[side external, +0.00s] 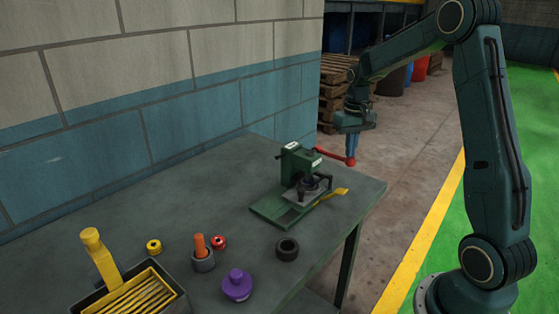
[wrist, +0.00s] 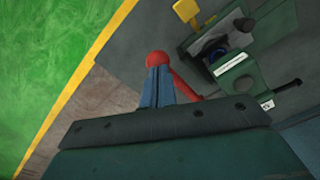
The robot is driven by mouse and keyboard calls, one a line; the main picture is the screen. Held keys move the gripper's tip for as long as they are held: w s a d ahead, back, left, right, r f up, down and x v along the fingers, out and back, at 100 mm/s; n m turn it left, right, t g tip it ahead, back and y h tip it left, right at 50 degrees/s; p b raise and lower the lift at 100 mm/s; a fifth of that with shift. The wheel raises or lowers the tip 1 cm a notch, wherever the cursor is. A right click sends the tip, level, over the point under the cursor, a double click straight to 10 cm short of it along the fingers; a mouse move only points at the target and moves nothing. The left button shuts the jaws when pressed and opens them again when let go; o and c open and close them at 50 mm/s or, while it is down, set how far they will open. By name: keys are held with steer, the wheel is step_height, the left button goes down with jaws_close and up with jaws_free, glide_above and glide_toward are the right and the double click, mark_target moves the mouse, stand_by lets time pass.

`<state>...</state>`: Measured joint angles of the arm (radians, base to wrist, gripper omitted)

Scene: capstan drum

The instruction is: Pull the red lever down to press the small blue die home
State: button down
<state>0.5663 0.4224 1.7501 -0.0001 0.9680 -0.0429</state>
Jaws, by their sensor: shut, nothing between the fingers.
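The green press (side external: 297,172) stands on the table, and it also shows in the wrist view (wrist: 245,75). Its red lever (side external: 332,154) sticks out to the right, roughly level, and ends in a red ball. My gripper (side external: 351,153) is shut, with its blue fingers pointing down at the ball end. In the wrist view the fingertips (wrist: 159,68) are right at the red ball (wrist: 157,59); whether they touch it I cannot tell. The small blue die (wrist: 215,48) shows as a dark blue shape under the press head, partly hidden.
A yellow handle (side external: 335,195) sticks out at the press base. A dark ring (side external: 288,248), a purple knobbed piece (side external: 237,285), a grey cup with an orange peg (side external: 203,260), red and yellow rings and a tray (side external: 170,300) stand nearer. A block wall (side external: 200,100) rises behind.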

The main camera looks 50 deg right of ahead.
step_height(320, 180, up, 13)
steer(key=w, duration=0.2)
steer(key=shift+w, duration=0.25)
stand_by(1.2)
steer(key=s+a+r+n+t, duration=0.1)
steer(key=s+a+r+n, duration=0.1)
steer(key=s+a, duration=0.45)
steer(key=s+a+r+n+t, duration=0.1)
steer(key=s+a+r+t, duration=0.15)
steer(key=a, duration=0.65)
steer(key=s+a+f+n+t, duration=0.1)
steer(key=s+a+f, duration=0.2)
steer(key=s, duration=0.4)
steer(key=s+a+f+n+t, duration=0.1)
steer(key=s+a+f+n, duration=0.1)
steer(key=s+a, duration=0.3)
steer(key=shift+s+a+f, duration=0.35)
steer(key=shift+s+f, duration=0.15)
steer(key=shift+s, duration=0.4)
